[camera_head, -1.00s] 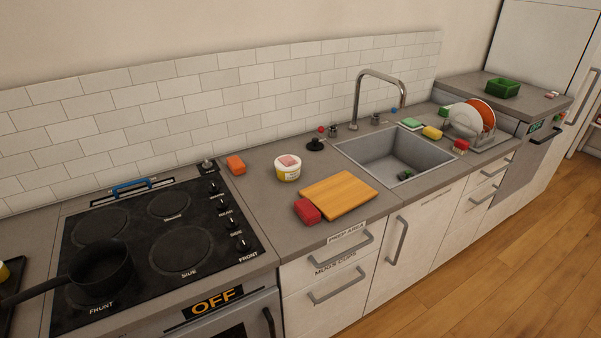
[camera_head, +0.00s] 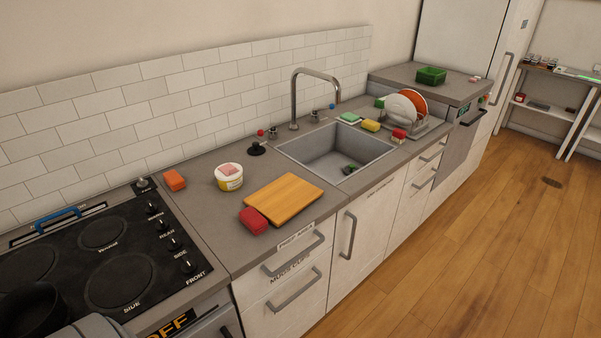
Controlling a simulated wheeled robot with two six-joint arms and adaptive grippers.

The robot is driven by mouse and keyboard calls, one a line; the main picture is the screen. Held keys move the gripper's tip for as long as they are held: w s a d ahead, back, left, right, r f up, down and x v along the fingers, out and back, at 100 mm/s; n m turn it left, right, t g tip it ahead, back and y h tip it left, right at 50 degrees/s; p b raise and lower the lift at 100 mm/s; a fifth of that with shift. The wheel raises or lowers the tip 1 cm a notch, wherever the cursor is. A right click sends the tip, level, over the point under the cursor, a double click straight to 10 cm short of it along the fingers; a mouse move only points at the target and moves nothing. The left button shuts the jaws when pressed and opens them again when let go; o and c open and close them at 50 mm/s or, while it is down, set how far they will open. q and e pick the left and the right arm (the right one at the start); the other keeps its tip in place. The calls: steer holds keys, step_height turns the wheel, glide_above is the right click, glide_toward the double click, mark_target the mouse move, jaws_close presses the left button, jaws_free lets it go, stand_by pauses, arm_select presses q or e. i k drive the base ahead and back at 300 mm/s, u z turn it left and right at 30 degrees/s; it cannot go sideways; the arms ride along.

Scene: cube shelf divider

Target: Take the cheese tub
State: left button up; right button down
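A small white and yellow tub (camera_head: 229,177) with a pinkish patch on its lid stands upright on the grey counter (camera_head: 200,205), behind the wooden cutting board (camera_head: 284,199). It looks like the cheese tub, though its label is too small to read. Nothing touches it. Neither gripper shows. A grey rounded part at the bottom left edge seems to be part of my own arm.
A red block (camera_head: 253,221) lies at the board's left corner and an orange block (camera_head: 174,180) left of the tub. The stove (camera_head: 110,262) is at left, the sink (camera_head: 335,150) at right, and a dish rack (camera_head: 425,127) beyond it.

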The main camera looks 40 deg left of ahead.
mark_target(233, 182)
steer(key=z, duration=0.15)
steer(key=i, duration=2.9)
steer(key=u, duration=1.6)
